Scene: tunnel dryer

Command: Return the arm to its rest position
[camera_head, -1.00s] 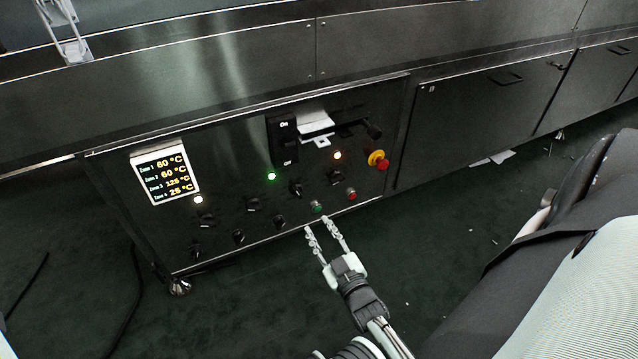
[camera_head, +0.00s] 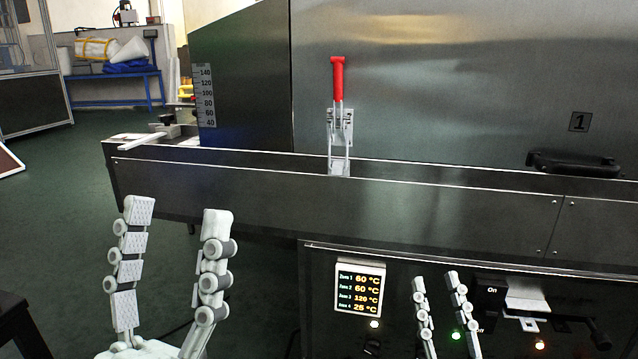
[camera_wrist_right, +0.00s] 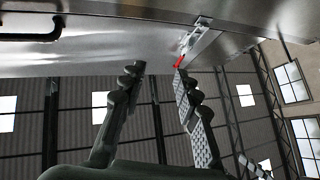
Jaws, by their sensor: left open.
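My left gripper (camera_head: 177,215) stands large at the lower left of the head view, fingers pointing up, wide apart and empty, in front of the dryer's lower side. My right gripper (camera_head: 436,281) is further right, in front of the control panel (camera_head: 330,325). Its fingers are apart with nothing between them. The right wrist view also shows its two separated fingers (camera_wrist_right: 157,72), with the dryer wall and the roof behind. Both arms' upper links are out of view.
The tunnel dryer (camera_head: 440,80) fills the right side. A toggle clamp with a red handle (camera_head: 338,78) stands upright on its ledge. A lit temperature display (camera_head: 359,290) is on the panel. Open green floor (camera_head: 60,220) lies left, with a blue table (camera_head: 115,82) behind.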

